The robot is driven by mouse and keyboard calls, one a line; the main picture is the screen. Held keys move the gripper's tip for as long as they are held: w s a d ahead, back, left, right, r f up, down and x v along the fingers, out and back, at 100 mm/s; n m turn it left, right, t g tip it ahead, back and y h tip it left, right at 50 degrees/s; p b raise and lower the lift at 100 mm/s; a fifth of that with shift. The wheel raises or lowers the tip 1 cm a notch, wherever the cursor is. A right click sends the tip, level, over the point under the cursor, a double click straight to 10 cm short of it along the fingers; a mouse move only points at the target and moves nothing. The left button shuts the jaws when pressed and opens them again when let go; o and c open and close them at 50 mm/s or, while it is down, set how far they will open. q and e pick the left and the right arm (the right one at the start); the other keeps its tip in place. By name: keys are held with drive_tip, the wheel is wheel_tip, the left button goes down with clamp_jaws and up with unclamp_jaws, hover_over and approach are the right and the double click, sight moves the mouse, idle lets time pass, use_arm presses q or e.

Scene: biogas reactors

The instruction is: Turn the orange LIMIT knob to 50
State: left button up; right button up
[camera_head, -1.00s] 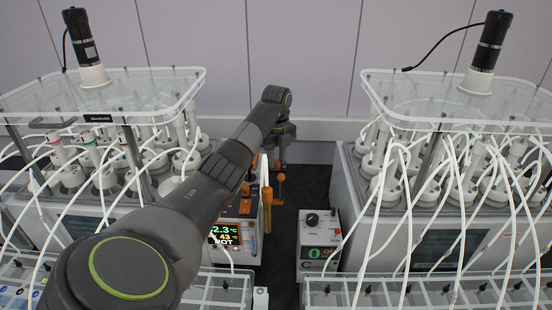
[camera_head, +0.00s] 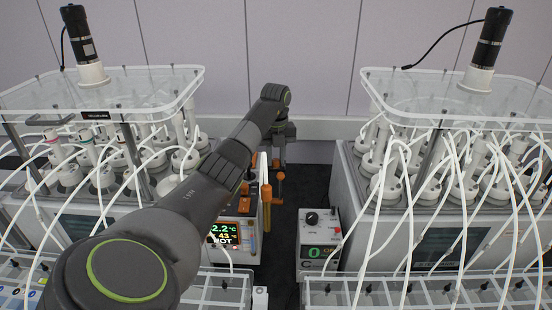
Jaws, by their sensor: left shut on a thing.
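My left arm reaches from the lower left over the orange-and-white heater unit (camera_head: 246,232), whose lit display reads 2.2 °C, 43 °C and HOT. My left gripper (camera_head: 279,163) hangs at the far end of the arm, beyond the unit's right side. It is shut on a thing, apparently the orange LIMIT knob. The contact is small and partly hidden by the wrist, and the knob's scale and pointer cannot be read. Orange parts show just below the gripper. My right gripper is not in view.
A small white box (camera_head: 318,255) with a black knob and green 0 display stands right of the heater. Tubed reactor banks with clear lids (camera_head: 100,92) and (camera_head: 460,100) flank the narrow dark gap. White tubes hang across the front.

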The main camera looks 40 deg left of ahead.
use_arm(q)
drive_tip(key=m, duration=0.6)
drive_tip(key=shift+a+r+b, duration=0.1)
drive_tip(key=shift+b, duration=0.25)
drive_tip(key=m, duration=0.6)
drive_tip(key=shift+m, duration=0.4)
drive_tip(key=o, duration=0.7)
drive_tip(key=shift+w, duration=0.1)
